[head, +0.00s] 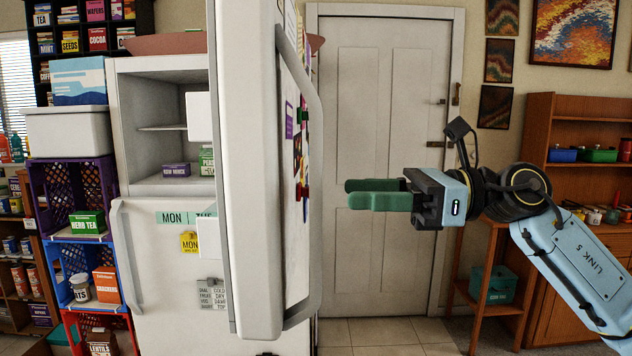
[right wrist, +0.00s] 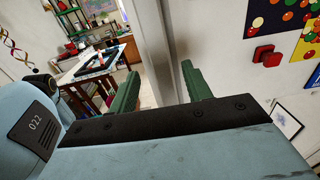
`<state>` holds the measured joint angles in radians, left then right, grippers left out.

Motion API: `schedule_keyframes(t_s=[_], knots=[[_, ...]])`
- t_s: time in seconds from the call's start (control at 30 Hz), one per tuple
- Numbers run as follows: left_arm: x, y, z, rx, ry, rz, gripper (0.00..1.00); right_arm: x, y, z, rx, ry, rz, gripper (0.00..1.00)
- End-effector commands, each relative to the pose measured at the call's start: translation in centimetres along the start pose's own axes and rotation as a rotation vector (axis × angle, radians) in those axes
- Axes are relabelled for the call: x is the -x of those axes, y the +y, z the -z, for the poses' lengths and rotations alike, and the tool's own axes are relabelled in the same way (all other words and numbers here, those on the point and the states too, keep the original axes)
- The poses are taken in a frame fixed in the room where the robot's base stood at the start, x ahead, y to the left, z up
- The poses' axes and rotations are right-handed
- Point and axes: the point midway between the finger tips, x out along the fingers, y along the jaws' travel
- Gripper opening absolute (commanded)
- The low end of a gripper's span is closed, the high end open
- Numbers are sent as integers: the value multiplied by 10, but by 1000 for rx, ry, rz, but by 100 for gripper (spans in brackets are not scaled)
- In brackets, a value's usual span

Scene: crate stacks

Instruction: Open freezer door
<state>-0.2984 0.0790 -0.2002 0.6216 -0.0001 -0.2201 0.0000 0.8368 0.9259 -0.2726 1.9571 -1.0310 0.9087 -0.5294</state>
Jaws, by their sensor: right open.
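The white freezer door (head: 245,170) stands swung open toward me in the head view, seen nearly edge-on. A long curved handle (head: 317,190) runs down its right side. Behind the door, the freezer compartment (head: 145,110) is open and shows its inside. My right gripper (head: 352,194) has green fingers pointing left toward the door; it appears just right of the handle, apart from it in the picture. In the right wrist view, the fingers (right wrist: 158,92) are spread and empty, with the pale door face (right wrist: 225,60) beyond and to the right. My left gripper is not in view.
The lower fridge door (head: 165,280) is closed. Stacked crates (head: 75,180) stand at the left. A closed room door (head: 385,100) is behind my gripper. A wooden cabinet (head: 575,105) stands at the right. Tiled floor (head: 385,335) is free below my gripper.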

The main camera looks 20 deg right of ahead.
Motion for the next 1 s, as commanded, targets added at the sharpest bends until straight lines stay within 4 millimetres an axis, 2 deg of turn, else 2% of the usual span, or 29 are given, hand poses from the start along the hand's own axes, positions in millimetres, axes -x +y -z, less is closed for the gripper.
schedule_keyframes(t_s=[0.1, 0.3, 0.5, 0.77, 1.0], knots=[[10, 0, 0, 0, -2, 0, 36, -26, 1, -4, 0, -3, -4, 49], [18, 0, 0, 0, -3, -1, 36, -56, 0, -2, -3, -2, -2, 49], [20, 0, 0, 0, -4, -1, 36, -67, 0, -1, -2, -3, 0, 49], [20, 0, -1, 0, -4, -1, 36, -68, 0, 0, -3, -2, 1, 49], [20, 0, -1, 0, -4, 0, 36, -68, 0, 0, -3, -2, 1, 18]])
